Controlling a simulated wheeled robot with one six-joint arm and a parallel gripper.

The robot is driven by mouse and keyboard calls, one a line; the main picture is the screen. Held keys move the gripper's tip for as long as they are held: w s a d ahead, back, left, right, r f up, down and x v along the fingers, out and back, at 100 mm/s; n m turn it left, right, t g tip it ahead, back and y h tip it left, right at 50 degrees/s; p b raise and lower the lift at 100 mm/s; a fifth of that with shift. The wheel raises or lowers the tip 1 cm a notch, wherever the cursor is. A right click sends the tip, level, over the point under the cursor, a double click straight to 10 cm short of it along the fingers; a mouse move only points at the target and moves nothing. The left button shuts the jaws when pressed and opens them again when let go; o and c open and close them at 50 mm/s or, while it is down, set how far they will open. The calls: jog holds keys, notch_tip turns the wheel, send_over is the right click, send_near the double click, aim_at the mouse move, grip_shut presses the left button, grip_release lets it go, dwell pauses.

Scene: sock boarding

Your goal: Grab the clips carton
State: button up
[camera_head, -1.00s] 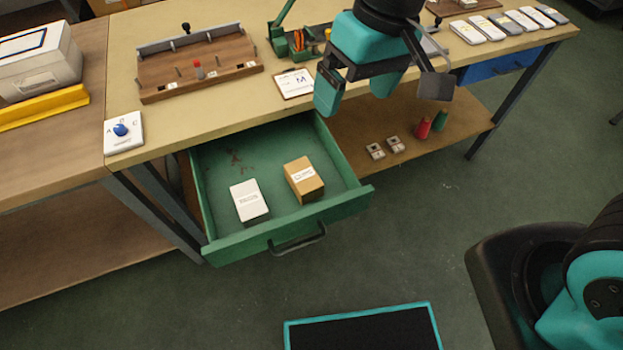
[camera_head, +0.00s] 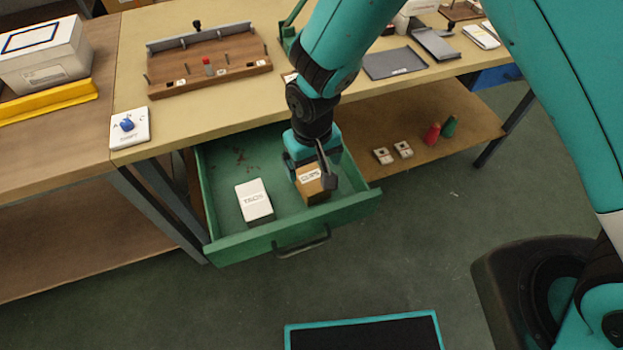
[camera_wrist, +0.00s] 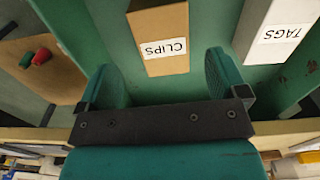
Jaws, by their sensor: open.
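The clips carton (camera_head: 312,187) is a small brown box with a white label reading CLIPS. It stands in the open green drawer (camera_head: 226,248), on the right side. My gripper (camera_head: 312,172) is down in the drawer at the carton and partly hides it in the head view. In the wrist view the clips carton (camera_wrist: 160,47) lies ahead of the gap between the two teal fingers of my gripper (camera_wrist: 165,75). The fingers are open and spread wider than the carton, with nothing held.
A white tags carton (camera_head: 254,200) stands left of the clips carton in the drawer; it also shows in the wrist view (camera_wrist: 275,30). The drawer walls surround both. The workbench top (camera_head: 195,112) overhangs the drawer's back. Red and green spools sit on the lower shelf.

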aim_at(310, 176)
jog(key=shift+w+a+f+p, duration=0.1)
jog(key=shift+f+p, duration=0.1)
jog(key=shift+f, duration=1.35)
jog(key=shift+a+f+p, duration=0.1)
jog(key=shift+f+p, duration=0.05)
jog(key=shift+f, duration=1.4)
jog(key=c, duration=1.1)
jog(key=shift+r, duration=0.1)
